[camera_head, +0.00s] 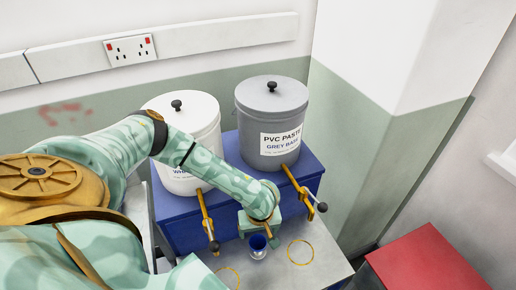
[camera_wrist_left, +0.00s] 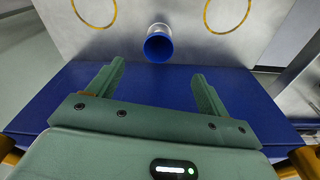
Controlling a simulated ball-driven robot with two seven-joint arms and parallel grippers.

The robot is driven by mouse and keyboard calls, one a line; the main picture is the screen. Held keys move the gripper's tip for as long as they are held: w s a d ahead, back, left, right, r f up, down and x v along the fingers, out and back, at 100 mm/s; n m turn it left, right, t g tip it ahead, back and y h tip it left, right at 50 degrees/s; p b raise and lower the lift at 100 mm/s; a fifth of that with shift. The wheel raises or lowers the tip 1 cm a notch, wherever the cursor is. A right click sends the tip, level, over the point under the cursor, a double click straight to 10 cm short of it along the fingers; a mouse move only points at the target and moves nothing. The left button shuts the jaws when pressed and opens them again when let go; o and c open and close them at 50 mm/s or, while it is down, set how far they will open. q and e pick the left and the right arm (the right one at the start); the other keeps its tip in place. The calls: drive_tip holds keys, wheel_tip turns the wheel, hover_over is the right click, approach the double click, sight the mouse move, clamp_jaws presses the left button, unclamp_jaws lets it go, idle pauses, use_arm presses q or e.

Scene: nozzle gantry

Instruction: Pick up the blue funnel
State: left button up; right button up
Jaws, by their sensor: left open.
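The blue funnel (camera_head: 258,243) stands on the grey metal bench top (camera_head: 317,268), between two yellow rings. It has a blue rim and inside, with a paler outer side. In the left wrist view the funnel (camera_wrist_left: 158,45) is ahead of the fingers, near the middle. My left gripper (camera_head: 260,228) is just behind the funnel in the head view. In the left wrist view my left gripper (camera_wrist_left: 157,75) has its two fingers wide apart with nothing between them. My right gripper is in neither view.
A grey PVC paste tub (camera_head: 267,105) and a white tub (camera_head: 182,180) stand on a blue stand (camera_head: 308,165). Brass taps (camera_head: 299,184) and (camera_head: 207,217) jut out on both sides of my left gripper. A red-topped box (camera_head: 425,262) is at right.

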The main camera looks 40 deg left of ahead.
sight(258, 242)
use_arm(q)
drive_tip(key=f, duration=0.2)
drive_tip(key=f+b, duration=0.1)
drive_tip(key=f, duration=0.2)
drive_tip(key=f+b, duration=0.1)
drive_tip(key=f, duration=0.2)
drive_tip(key=shift+w+a+f, duration=0.15)
drive_tip(key=shift+w+a, duration=0.2)
drive_tip(key=shift+a, duration=0.05)
drive_tip(key=shift+f+b, duration=0.4)
drive_tip(key=shift+f, duration=0.15)
drive_tip(key=f, duration=0.1)
drive_tip(key=f+b, duration=0.1)
drive_tip(key=f, duration=0.1)
drive_tip(key=w+a+f+b, duration=0.1)
drive_tip(key=f, duration=0.1)
drive_tip(key=shift+r, duration=0.1)
drive_tip(key=c, duration=0.9)
drive_tip(key=shift+c, duration=0.8)
